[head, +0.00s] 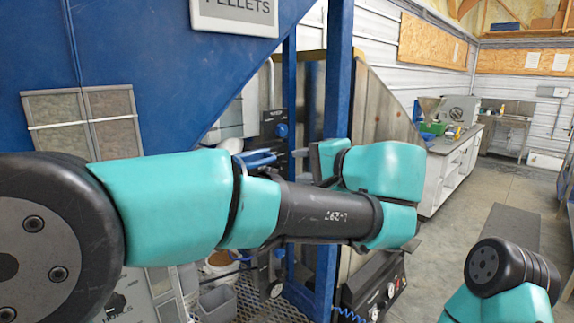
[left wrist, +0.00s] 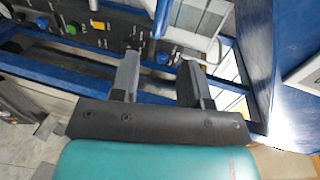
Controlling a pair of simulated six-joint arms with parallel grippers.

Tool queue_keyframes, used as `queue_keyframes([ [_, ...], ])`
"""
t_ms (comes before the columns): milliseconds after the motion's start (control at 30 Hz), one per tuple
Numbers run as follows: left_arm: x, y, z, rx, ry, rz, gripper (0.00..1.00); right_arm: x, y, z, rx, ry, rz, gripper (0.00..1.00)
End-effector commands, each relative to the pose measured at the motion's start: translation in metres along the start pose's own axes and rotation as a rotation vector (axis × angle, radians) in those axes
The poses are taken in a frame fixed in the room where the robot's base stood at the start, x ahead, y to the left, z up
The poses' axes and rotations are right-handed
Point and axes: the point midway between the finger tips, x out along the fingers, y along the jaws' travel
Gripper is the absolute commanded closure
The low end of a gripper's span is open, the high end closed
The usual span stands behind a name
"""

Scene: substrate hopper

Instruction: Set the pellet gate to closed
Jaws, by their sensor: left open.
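The blue pellet hopper (head: 160,60) with a "PELLETS" sign (head: 235,15) fills the upper left of the head view. Below it is a dark panel with a blue knob (head: 282,130), and a blue bar (head: 258,157) lies close by. I cannot tell for certain which part is the pellet gate or its setting. My left gripper (head: 302,160) faces this panel, partly hidden by my own arm. In the left wrist view my left gripper (left wrist: 160,68) is open and empty. My right gripper is out of view.
A blue upright post (head: 338,80) stands close beside my left wrist. A grey bucket (head: 217,303) and metal grating lie below. A white counter (head: 450,165) with equipment stands at the back right. The floor (head: 455,240) on the right is mostly clear.

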Motion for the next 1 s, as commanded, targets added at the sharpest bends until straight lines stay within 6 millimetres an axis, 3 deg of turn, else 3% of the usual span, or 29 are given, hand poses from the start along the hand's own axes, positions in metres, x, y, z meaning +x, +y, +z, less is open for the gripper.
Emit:
queue_keyframes([
  [200, -0.025, 0.000, 0.000, 0.000, 0.001, 0.000, 0.58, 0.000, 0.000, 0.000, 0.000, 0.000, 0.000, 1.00],
  [567, -0.028, 0.000, 0.000, 0.000, -0.001, 0.001, 0.58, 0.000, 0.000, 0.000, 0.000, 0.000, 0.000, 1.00],
  [767, -0.023, 0.000, 0.000, 0.000, -0.001, 0.001, 0.58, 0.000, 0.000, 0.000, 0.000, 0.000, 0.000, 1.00],
  [1000, 0.002, 0.000, 0.001, -0.001, -0.003, 0.002, 0.58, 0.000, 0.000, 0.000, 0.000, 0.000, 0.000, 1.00],
])
